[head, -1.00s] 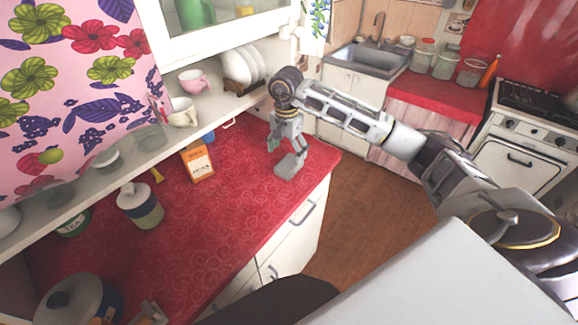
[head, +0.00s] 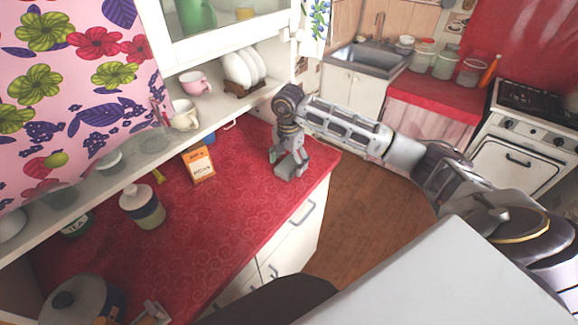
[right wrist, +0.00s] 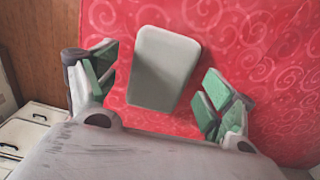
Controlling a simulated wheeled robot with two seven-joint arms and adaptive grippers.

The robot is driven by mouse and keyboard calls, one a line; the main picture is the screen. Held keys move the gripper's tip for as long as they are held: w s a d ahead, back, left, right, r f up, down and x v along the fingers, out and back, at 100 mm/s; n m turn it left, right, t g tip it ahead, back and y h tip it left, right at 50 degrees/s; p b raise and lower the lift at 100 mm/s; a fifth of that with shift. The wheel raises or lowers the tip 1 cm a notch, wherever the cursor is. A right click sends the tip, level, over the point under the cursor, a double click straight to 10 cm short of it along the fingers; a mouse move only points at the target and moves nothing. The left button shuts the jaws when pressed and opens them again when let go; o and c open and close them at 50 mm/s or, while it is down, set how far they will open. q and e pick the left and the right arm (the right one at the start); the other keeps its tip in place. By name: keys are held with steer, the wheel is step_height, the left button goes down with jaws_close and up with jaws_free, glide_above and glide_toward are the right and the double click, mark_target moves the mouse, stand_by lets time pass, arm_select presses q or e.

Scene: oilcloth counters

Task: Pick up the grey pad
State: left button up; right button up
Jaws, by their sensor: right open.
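The grey pad (right wrist: 163,68) is a flat, rounded rectangle lying on the red counter. In the right wrist view it lies between and beyond the two fingers, with a gap on each side. My right gripper (right wrist: 158,90) is open and empty, with green finger pads. In the head view my right gripper (head: 289,166) points down over the counter's right end. There it partly covers the grey pad (head: 285,175). I do not make out my left gripper in either view.
An orange box (head: 199,165) stands left of my right gripper, and a lidded jar (head: 142,206) is farther left. A pot (head: 75,303) is at the lower left. A shelf with cups (head: 184,115) overhangs the back. The middle of the red counter (head: 225,220) is clear.

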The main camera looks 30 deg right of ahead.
steer(key=shift+f, duration=0.75)
steer(key=c, duration=0.9)
